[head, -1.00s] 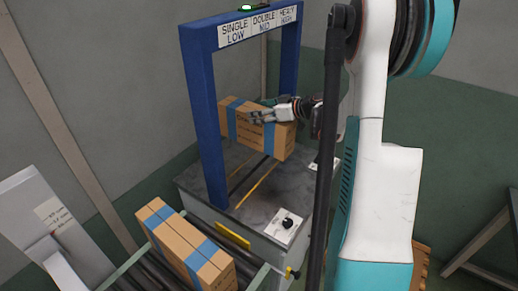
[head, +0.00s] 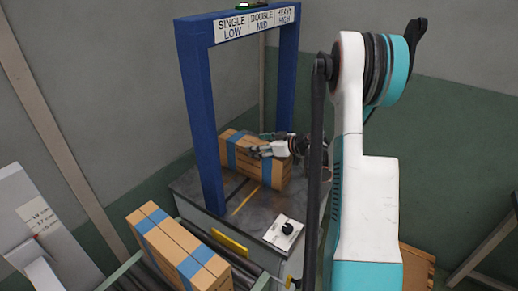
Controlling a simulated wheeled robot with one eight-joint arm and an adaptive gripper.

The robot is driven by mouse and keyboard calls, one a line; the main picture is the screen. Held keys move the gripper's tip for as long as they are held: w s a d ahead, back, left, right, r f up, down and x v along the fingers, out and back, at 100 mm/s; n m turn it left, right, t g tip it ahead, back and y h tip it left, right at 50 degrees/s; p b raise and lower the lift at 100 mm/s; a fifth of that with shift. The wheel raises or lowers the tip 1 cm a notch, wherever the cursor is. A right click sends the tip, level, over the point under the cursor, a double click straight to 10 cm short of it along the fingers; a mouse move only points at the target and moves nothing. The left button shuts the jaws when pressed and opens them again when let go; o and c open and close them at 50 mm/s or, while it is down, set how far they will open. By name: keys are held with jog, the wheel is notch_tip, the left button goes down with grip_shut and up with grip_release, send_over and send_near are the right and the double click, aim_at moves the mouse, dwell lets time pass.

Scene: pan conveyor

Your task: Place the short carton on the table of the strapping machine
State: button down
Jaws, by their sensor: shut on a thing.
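A brown carton with blue bands (head: 240,158) is inside the blue arch of the strapping machine (head: 203,120). My gripper (head: 262,151) is shut on this carton, with its fingers across the upper part. The carton is at or just above the grey machine table (head: 262,216); I cannot tell whether its underside touches. Part of its right end is behind my gripper and wrist. A second carton with blue bands (head: 172,244) lies on the roller conveyor at the lower left.
A control panel with a black knob (head: 287,229) is on the table's front right corner. A label board (head: 255,25) tops the arch. The conveyor (head: 130,280) adjoins the machine at the front left. A wooden pallet or crate (head: 416,265) stands at the lower right.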

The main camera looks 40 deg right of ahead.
jog(key=shift+f, duration=0.1)
jog(key=shift+c, duration=1.7)
grip_release()
jog(key=shift+r, duration=0.25)
jog(key=p+v, duration=0.3)
jog(key=v, duration=0.9)
jog(key=shift+s+f, duration=0.1)
jog(key=shift+f, duration=0.05)
